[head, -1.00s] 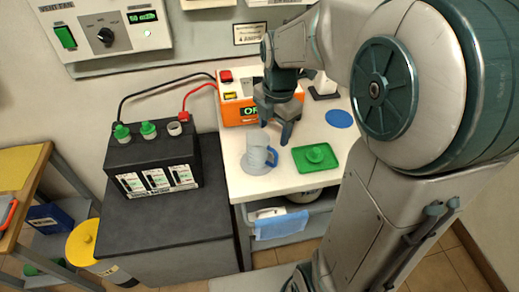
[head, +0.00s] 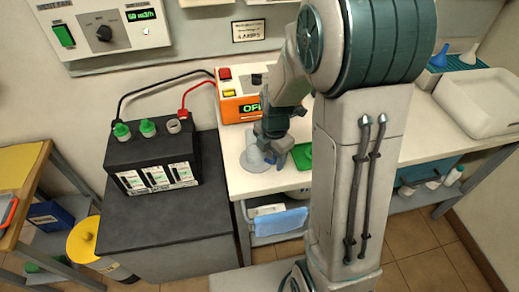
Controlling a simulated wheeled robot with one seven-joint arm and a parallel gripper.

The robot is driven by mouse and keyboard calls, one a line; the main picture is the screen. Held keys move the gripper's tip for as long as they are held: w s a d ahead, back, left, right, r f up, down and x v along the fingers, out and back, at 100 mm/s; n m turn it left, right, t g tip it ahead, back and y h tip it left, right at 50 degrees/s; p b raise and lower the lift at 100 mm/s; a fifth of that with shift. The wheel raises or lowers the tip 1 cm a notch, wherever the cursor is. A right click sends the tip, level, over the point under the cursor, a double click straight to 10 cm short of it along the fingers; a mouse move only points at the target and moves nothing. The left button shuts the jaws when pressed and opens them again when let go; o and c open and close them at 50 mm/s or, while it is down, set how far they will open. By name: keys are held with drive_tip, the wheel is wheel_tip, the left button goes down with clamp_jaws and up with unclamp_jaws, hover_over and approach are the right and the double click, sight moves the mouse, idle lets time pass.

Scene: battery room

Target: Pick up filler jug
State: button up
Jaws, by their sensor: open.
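The filler jug (head: 254,157) is a clear, greyish vessel on the white worktop (head: 246,183), right of the battery. Its right side and its blue handle are largely hidden behind my gripper. My gripper (head: 276,164) is open and right at the jug's handle side, pointing down. I cannot tell whether the fingers touch the jug or stand around the handle.
A black battery (head: 152,158) with green caps stands left on a dark bench. An orange charger (head: 232,108) is behind the jug, with red and black cables. A green tray (head: 303,154) is close on the right, partly hidden by my arm. A sink (head: 486,100) is far right.

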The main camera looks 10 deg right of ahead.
drive_tip(key=shift+f, duration=0.15)
drive_tip(key=c, duration=1.2)
drive_tip(key=shift+r, duration=0.2)
drive_tip(key=shift+r, duration=0.75)
drive_tip(key=shift+d+r+b, duration=0.25)
drive_tip(key=shift+r+b, duration=0.05)
drive_tip(key=shift+r, duration=0.95)
drive_tip(key=s+d+r+b, duration=0.1)
drive_tip(key=s+d+r, duration=0.2)
drive_tip(key=d+r, duration=0.3)
drive_tip(key=shift+d+r, duration=0.3)
drive_tip(key=shift+d, duration=2.05)
